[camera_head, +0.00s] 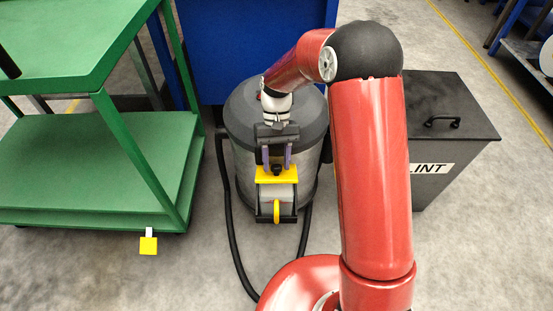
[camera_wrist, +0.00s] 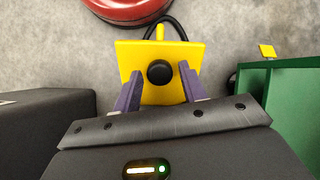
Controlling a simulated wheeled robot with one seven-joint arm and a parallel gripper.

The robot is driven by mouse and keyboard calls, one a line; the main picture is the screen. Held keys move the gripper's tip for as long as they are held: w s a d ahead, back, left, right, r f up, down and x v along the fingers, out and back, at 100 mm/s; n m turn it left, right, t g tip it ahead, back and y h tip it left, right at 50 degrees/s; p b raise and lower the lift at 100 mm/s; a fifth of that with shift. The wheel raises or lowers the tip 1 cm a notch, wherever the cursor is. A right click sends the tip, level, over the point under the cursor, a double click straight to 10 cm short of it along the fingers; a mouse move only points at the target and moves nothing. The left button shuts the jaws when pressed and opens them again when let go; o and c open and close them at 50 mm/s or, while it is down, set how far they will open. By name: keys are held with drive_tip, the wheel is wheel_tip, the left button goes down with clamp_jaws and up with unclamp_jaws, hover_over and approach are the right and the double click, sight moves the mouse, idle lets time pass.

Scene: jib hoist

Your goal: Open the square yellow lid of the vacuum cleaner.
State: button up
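The vacuum cleaner (camera_head: 243,137) is a grey drum with a dark top, standing on the floor in the head view. On a small grey box (camera_head: 284,195) at its front lies the square yellow lid (camera_head: 261,174), which looks shut. The lid also fills the middle of the wrist view (camera_wrist: 135,59), with a round black knob (camera_wrist: 159,73) on it. My gripper (camera_head: 277,160) is open, its purple fingers on either side of the knob. In the wrist view there are gaps between the knob and both fingers (camera_wrist: 160,76). I cannot tell how deep the fingertips reach.
A yellow upright piece (camera_head: 277,212) is on the box's front. A black hose (camera_head: 227,220) curves around the drum on the floor. A green cart (camera_head: 85,160) stands left, with a yellow tag (camera_head: 148,245) by its base. A dark lidded bin (camera_head: 455,125) stands right; a blue cabinet (camera_head: 255,40) is behind.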

drive_tip(key=shift+o, duration=0.5)
drive_tip(key=v, duration=0.7)
drive_tip(key=shift+w+r, duration=0.15)
drive_tip(key=shift+r, duration=0.2)
